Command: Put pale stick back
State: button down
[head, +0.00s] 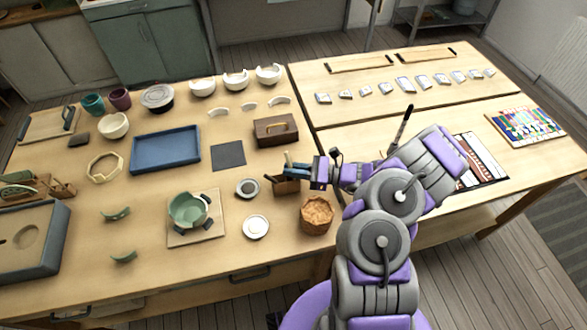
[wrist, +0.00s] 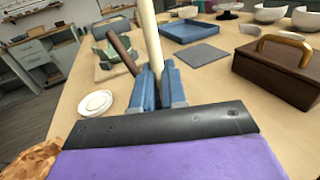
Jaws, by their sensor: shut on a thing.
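My gripper (head: 296,166) is over a small brown wooden holder (head: 286,186) near the middle of the left table. In the wrist view its blue fingers (wrist: 159,80) are shut on the pale stick (wrist: 149,38), which stands up from between them, slightly tilted. A dark brown stick (wrist: 124,54) leans just left of the fingers. The pale stick's lower end is hidden behind the fingers and the gripper body, so I cannot tell whether it is inside the holder.
A lidded brown box with a handle (head: 276,130) stands behind the gripper. A green bowl (head: 188,210) sits on a board further left.

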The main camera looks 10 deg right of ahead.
jog(key=c, duration=1.1)
grip_release()
jog(key=shift+a, duration=0.25)
jog(key=shift+d, duration=0.15)
jog(key=p+v, duration=0.3)
jog(key=v, duration=1.4)
jog(key=shift+d+f+p, duration=0.15)
jog(key=shift+p, duration=0.15)
